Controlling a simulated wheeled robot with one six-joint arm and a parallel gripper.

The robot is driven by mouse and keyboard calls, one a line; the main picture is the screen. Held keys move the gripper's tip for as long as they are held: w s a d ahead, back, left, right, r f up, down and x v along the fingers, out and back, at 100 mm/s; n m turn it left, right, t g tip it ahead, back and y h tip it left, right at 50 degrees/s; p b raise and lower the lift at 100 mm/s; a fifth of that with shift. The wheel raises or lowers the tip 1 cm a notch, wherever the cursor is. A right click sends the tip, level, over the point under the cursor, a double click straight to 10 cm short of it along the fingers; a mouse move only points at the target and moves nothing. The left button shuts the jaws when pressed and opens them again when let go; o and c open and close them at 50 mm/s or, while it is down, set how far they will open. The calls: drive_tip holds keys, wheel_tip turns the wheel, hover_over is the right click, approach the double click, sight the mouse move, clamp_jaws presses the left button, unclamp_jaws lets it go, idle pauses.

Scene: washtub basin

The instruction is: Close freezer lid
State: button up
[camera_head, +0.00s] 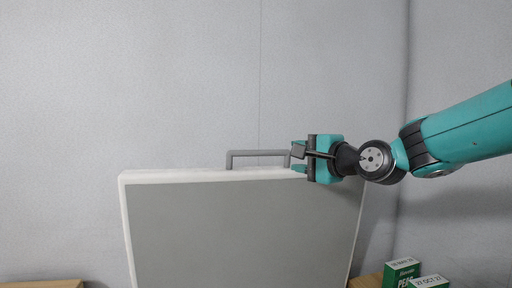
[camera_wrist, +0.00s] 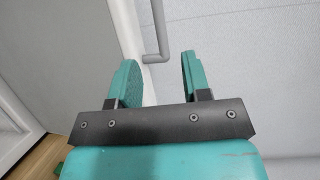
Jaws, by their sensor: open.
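The freezer lid (camera_head: 240,230) stands raised, its grey panel with a white rim facing me in the head view. A grey bar handle (camera_head: 258,153) sticks up from its top edge. My gripper (camera_head: 297,156) is at the handle's right end, near the lid's top right corner. In the wrist view my gripper (camera_wrist: 158,75) has its two teal fingers apart, with the handle's bent end (camera_wrist: 155,57) showing between or just beyond the tips. I cannot tell whether the fingers touch the handle. The freezer body is out of view.
Green and white boxes (camera_head: 402,272) stand on a wooden surface (camera_head: 366,281) at the lower right. Another wooden surface (camera_head: 42,284) shows at the lower left. A plain grey wall (camera_head: 130,80) is behind the lid. The space above the lid is clear.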

sight(266, 152)
drive_tip(key=p+x, duration=0.5)
drive_tip(key=x, duration=0.7)
drive_tip(key=shift+w+r, duration=0.1)
drive_tip(key=shift+w+a+p, duration=0.3)
drive_tip(key=shift+w+a, duration=0.1)
drive_tip(key=shift+w, duration=0.1)
clamp_jaws()
